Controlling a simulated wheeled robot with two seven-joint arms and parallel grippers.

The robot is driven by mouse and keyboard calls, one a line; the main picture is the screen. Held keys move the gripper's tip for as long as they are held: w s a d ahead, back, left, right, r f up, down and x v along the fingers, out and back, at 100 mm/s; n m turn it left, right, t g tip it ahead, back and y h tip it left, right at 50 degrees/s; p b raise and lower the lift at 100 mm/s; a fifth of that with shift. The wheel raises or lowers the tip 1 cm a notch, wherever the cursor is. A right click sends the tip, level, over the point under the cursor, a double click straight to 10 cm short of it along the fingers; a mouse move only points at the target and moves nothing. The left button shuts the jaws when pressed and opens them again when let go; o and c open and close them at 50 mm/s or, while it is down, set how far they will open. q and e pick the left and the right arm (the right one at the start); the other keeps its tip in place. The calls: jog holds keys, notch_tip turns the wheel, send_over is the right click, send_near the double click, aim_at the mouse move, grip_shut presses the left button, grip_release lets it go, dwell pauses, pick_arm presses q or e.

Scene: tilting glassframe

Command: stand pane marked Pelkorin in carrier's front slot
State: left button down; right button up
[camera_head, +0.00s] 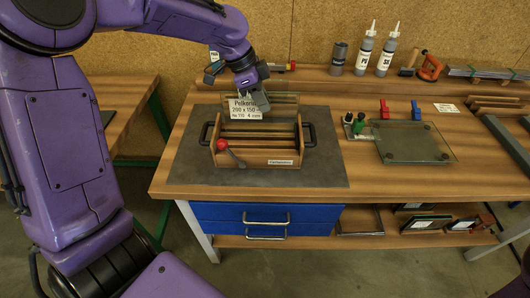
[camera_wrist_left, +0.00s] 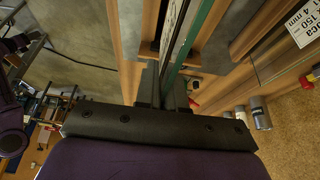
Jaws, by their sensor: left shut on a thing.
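The pane marked Pelkorin (camera_head: 243,109) is upright, its white label facing the head camera. My left gripper (camera_head: 254,100) is shut on its upper edge. In the left wrist view the pane's green edge (camera_wrist_left: 193,40) runs between the fingers (camera_wrist_left: 167,92). The wooden carrier (camera_head: 282,157), with crosswise slats and black side handles, stands on a grey mat (camera_head: 325,172). The pane is over the carrier; I cannot tell whether its lower edge is inside a slot. A red-knobbed lever (camera_head: 223,145) sits at the carrier's front left. My right gripper is out of view.
Another glass pane (camera_head: 415,144) lies flat at the right, beside a green-topped item (camera_head: 357,124) and red (camera_head: 384,109) and blue (camera_head: 415,110) pieces. Bottles (camera_head: 365,53) stand at the back. In the left wrist view another label (camera_wrist_left: 304,20) shows at upper right.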

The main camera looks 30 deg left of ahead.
aim_at(261, 127)
pick_arm(q)
notch_tip(261, 127, down, 10)
jog(key=shift+r+p, duration=0.1)
jog(key=shift+p, duration=0.6)
jog(key=shift+f, duration=0.2)
jog(key=c, duration=1.2)
grip_release()
jog(key=shift+c, duration=0.2)
jog(key=shift+s+a+r, duration=0.1)
jog(key=shift+r, duration=0.45)
jog(key=b+v, duration=0.1)
jog(key=v, duration=1)
jog(key=shift+s, duration=0.1)
